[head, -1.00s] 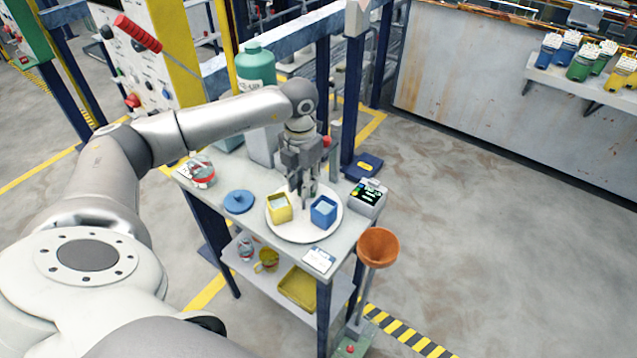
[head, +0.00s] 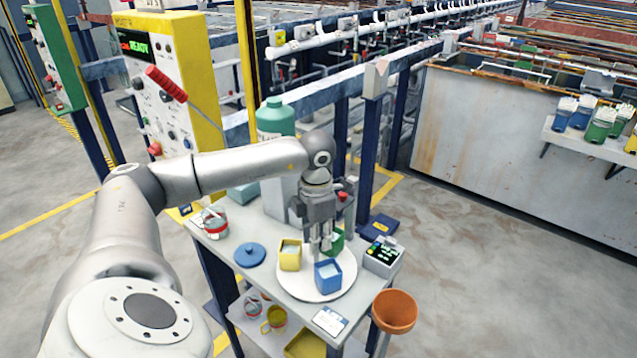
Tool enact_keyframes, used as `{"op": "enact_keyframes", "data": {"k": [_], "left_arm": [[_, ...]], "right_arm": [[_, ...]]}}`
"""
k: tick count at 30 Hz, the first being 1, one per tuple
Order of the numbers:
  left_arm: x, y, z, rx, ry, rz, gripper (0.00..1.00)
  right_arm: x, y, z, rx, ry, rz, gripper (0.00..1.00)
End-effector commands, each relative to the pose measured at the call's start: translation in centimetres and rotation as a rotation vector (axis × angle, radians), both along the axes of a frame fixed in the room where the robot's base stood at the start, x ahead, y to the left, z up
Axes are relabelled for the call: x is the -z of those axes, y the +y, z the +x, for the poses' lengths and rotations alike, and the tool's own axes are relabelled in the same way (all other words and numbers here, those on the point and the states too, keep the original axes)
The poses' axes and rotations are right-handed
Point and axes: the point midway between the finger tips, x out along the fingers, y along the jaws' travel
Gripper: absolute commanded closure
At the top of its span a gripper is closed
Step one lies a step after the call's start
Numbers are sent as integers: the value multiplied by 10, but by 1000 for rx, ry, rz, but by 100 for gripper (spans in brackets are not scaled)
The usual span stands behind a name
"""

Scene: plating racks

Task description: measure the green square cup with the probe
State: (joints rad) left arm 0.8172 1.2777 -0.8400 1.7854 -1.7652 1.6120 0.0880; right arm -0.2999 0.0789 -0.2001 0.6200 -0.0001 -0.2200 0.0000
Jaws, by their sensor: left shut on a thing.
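The green square cup (head: 338,238) stands on the round white plate (head: 292,288), partly hidden behind my left gripper. A yellow square cup (head: 290,257) and a blue square cup (head: 328,276) stand on the same plate, each with pale contents. My left gripper (head: 320,248) points down over the plate, at the near left side of the green cup. It is shut on a thin thing, apparently the probe, which is hardly distinguishable between the fingers. I cannot tell whether its tip is inside the green cup. My right gripper is not in view.
A meter with a lit display (head: 383,256) stands at the table's right edge. A blue lid (head: 250,254), a jar with a red band (head: 214,222) and a green-capped bottle (head: 275,118) are to the left and behind. An orange funnel (head: 395,311) stands by the front right corner.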

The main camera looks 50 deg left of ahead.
Motion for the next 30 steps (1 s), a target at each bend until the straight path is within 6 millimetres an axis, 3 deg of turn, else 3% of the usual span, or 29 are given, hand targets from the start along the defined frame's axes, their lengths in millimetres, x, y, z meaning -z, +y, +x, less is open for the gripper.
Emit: {"op": "enact_keyframes", "data": {"k": [23, 24, 28, 30], "left_arm": [[-1, 1, 1, 53, -4, 1, 100], [-1, 0, 1, 53, -4, 1, 72], [-1, 0, 1, 53, -4, 1, 55], [-1, 0, 1, 53, -2, 0, 53]], "right_arm": [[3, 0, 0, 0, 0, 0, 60], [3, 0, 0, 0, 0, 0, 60], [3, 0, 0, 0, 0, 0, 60], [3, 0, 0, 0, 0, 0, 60]]}}
